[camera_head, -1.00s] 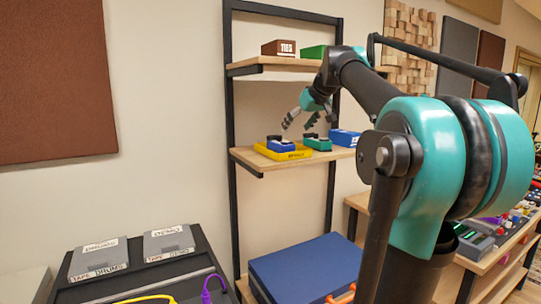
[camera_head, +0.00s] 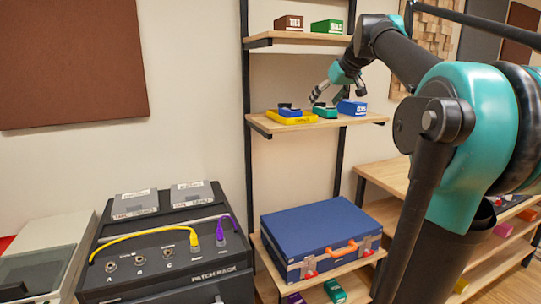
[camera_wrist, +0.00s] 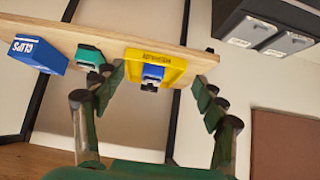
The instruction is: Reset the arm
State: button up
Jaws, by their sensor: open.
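My gripper (camera_head: 338,92) is open and empty in the head view, at the front of the middle shelf (camera_head: 262,121). Its two fingers are spread apart in the wrist view (camera_wrist: 158,118). Beyond them is a yellow tray (camera_wrist: 178,70) with a blue pedal (camera_wrist: 153,72) on it. The yellow tray also shows in the head view (camera_head: 278,119). A teal-green pedal (camera_wrist: 89,56) sits beside the tray, close to one finger in the picture; I cannot tell whether they touch. My arm reaches from the right side of the head view, bent down toward the shelf.
A blue box (camera_head: 352,107) stands at the shelf's right end. A brown box (camera_head: 289,22) and a green box (camera_head: 326,26) sit on the upper shelf. A blue case (camera_head: 312,228) lies below. A patch rack (camera_head: 180,262) with yellow and purple cables stands at left.

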jog(key=s+a+f+m+g+h, duration=0.1)
jog(key=s+f, duration=0.3)
jog(key=f, duration=0.8)
jog(key=s+f+m+g, duration=0.1)
jog(key=s+f, duration=0.3)
jog(key=f, duration=0.8)
jog(key=s+d+f+m+g+h, duration=0.1)
jog(key=s+f+m+g+h, duration=0.1)
jog(key=s+f, duration=1.9)
notch_tip(320, 180, down, 3)
jog(key=shift+s+d+f, duration=0.1)
jog(key=shift+s+d, duration=0.1)
jog(key=shift+s, duration=0.1)
